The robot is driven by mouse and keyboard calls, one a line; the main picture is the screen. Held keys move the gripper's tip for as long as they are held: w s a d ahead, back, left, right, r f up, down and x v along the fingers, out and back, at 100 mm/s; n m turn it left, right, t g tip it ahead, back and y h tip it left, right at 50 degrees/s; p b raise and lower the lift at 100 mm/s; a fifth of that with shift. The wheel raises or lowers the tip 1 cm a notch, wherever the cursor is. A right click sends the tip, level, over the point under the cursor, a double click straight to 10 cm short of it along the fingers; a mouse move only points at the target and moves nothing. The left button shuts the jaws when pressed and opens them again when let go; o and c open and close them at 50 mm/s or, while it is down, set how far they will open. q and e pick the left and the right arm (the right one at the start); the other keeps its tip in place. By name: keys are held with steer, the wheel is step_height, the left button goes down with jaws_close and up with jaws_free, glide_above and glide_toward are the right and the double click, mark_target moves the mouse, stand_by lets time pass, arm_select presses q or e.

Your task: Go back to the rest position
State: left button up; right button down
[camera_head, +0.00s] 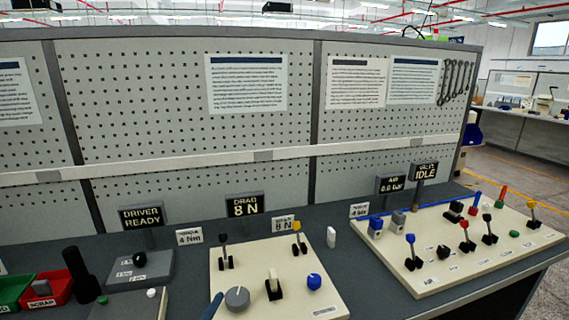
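Neither of my grippers shows in the head view, and no arm of mine can be made out with certainty. The workbench (190,259) stretches across the front. On it lies a cream panel (250,262) with levers, a grey knob (237,298) and a blue knob (314,282). A second cream panel (480,262) at the right carries several coloured levers and a blue pipe (430,206). A dark blue bar (212,306) is cut off by the bottom edge, and I cannot tell what it is.
A tilted black cylinder (80,272) stands beside a red bin (50,289) and a green bin (12,291) at the left. Small displays reading DRIVER READY (142,216), 8 N (245,204) and IDLE (425,171) stand along the back. A pegboard (180,110) rises behind the bench.

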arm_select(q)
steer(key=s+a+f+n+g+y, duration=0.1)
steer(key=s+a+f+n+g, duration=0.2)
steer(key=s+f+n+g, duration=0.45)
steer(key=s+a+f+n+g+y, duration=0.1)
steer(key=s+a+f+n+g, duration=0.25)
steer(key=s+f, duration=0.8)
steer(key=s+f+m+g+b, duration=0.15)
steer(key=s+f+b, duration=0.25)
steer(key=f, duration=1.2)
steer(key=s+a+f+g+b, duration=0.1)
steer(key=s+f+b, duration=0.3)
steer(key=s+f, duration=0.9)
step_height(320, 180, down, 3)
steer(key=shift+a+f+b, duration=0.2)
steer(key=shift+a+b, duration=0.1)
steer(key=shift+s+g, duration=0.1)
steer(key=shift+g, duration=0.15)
